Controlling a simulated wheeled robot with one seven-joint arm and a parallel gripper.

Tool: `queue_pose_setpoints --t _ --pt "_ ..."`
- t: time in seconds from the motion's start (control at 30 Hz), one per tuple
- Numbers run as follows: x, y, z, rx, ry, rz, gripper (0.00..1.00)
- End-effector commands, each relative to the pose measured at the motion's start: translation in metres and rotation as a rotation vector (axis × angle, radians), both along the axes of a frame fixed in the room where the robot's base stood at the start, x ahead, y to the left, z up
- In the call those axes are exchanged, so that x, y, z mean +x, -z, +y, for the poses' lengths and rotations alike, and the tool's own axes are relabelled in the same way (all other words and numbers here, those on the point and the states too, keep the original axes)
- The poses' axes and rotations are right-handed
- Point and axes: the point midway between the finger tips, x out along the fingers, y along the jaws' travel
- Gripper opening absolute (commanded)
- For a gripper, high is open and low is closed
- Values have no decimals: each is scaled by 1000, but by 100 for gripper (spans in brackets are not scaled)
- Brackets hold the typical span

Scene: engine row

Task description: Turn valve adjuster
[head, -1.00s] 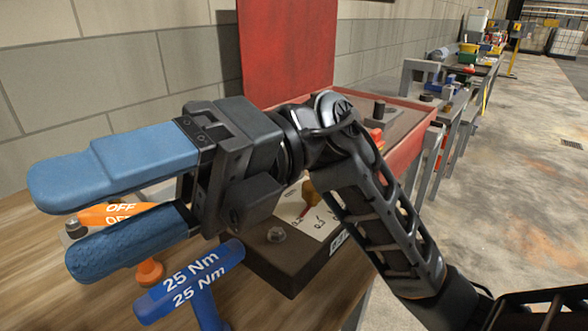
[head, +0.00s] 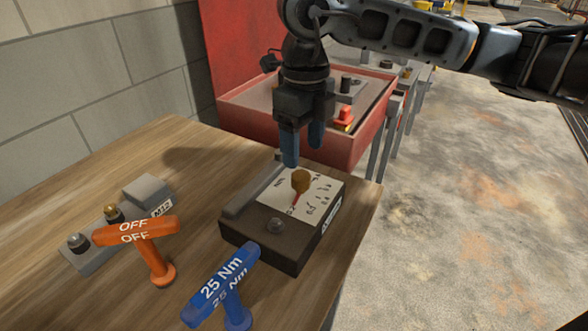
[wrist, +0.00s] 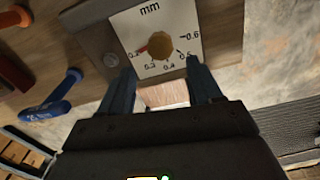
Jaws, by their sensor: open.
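The valve adjuster is a dark box (head: 262,243) on the wooden bench, with a white dial plate marked mm (head: 275,186) and a brass knob with a red pointer (head: 300,181). In the wrist view the knob (wrist: 160,45) sits beyond my fingertips, and the pointer lies near the low end of the scale, close to a partly hidden 0.2 mark. My gripper (head: 303,150) points down with blue fingers, above and just behind the knob. In the wrist view my gripper (wrist: 158,78) is open, its fingers apart and empty.
A grey M12 block (head: 148,190) lies behind the orange one. A red open box (head: 340,150) is beyond the bench. Bare wood lies left of the adjuster.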

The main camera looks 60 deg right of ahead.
Motion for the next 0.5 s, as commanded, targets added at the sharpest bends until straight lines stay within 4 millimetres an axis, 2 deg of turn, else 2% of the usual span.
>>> queue_pose_setpoints --t 0.17,0.5 --pt "-1 16 -2 -4 5 3 64" --pt "-1 65 -1 -2 4 2 64"
